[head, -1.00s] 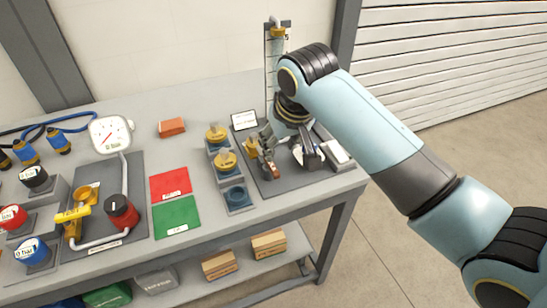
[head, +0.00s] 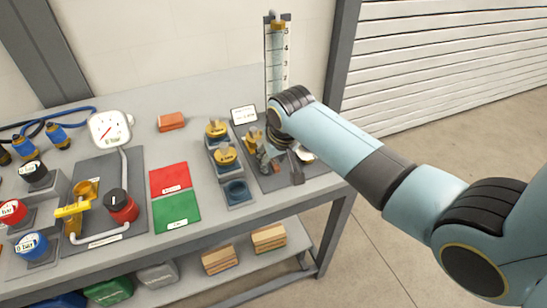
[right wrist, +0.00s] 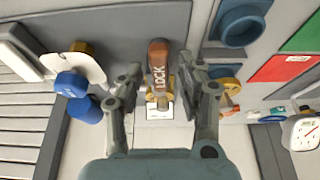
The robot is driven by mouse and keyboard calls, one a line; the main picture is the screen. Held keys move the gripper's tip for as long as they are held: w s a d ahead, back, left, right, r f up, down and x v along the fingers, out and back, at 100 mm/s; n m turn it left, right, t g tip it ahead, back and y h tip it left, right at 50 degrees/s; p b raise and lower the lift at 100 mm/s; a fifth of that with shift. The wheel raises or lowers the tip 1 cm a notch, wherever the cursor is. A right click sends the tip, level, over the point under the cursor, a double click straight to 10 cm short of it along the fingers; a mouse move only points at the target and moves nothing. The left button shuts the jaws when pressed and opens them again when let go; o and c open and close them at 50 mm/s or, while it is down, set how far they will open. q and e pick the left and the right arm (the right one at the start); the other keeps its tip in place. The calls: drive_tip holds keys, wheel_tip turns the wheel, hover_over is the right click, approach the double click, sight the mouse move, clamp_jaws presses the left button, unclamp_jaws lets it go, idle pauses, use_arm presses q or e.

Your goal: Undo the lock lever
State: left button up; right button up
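The lock lever (right wrist: 158,65) has a brown-orange handle marked LOCK and a brass-coloured base in the right wrist view. Only a small orange part of it shows in the head view (head: 274,168), beside my fingers. My right gripper (right wrist: 162,72) is open, with one finger on each side of the lever. Gaps show between the handle and both fingers. In the head view my right gripper (head: 281,167) is low over the dark plate (head: 262,183) at the bench's right end. My left gripper is not in view.
A yellow-topped fitting (head: 252,137) stands close behind my right gripper. The tall level gauge (head: 277,60) rises behind my wrist. Blue knobs (right wrist: 72,83) and a white tag (right wrist: 84,66) are near the left finger.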

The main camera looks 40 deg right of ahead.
clamp_jaws()
